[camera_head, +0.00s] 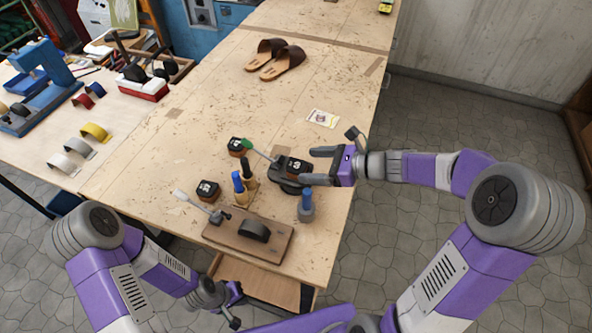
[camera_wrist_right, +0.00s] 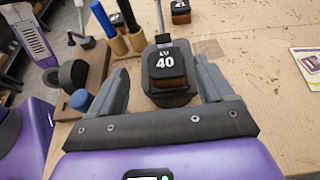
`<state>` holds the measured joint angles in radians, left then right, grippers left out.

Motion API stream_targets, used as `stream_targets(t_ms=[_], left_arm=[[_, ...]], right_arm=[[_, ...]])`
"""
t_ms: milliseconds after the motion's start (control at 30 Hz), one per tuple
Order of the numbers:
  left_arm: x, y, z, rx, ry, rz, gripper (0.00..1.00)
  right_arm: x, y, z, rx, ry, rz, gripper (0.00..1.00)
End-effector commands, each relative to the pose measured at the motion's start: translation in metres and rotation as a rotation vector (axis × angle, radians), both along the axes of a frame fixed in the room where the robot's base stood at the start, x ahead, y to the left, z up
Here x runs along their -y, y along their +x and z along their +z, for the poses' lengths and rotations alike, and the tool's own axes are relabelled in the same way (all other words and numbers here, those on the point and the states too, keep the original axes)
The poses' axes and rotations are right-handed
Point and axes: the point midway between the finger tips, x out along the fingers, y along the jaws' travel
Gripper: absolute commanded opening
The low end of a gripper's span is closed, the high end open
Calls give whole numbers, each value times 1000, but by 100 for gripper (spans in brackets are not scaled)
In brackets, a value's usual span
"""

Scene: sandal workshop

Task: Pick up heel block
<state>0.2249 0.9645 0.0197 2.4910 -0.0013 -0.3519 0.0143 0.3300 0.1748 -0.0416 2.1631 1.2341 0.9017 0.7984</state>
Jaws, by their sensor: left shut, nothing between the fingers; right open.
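A heel block (camera_head: 297,167), dark on top with a brown face, sits on a dark base on the bench. In the right wrist view the heel block (camera_wrist_right: 166,69) is marked 40. My right gripper (camera_head: 313,166) is open around the block; in the wrist view its fingers (camera_wrist_right: 162,85) stand on either side with a visible gap. Two similar dark blocks stand nearby, one at the back (camera_head: 238,146) and one at the left (camera_head: 208,189). The back one, marked 41 (camera_wrist_right: 180,12), shows in the wrist view. My left gripper (camera_head: 234,308) is low at the bench's front, shut and empty.
A wooden board (camera_head: 270,252) with a dark roller lies in front. Sandals (camera_head: 275,60) lie at the back; the bench between is mostly clear.

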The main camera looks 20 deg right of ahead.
Motion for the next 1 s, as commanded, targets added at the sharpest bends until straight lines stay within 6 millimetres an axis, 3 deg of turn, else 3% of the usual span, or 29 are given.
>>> stream_targets(t_ms=[367, 667, 1000], left_arm=[[0, 0, -13, 1, 0, 0, 0], [0, 0, -13, 1, 0, 0, 0], [0, 0, -13, 1, 0, 0, 0]], right_arm=[[-37, 28, -23, -1, 0, 2, 81], [-40, 31, -23, 0, 0, 0, 81], [-39, 31, -23, 0, 0, 0, 29]])
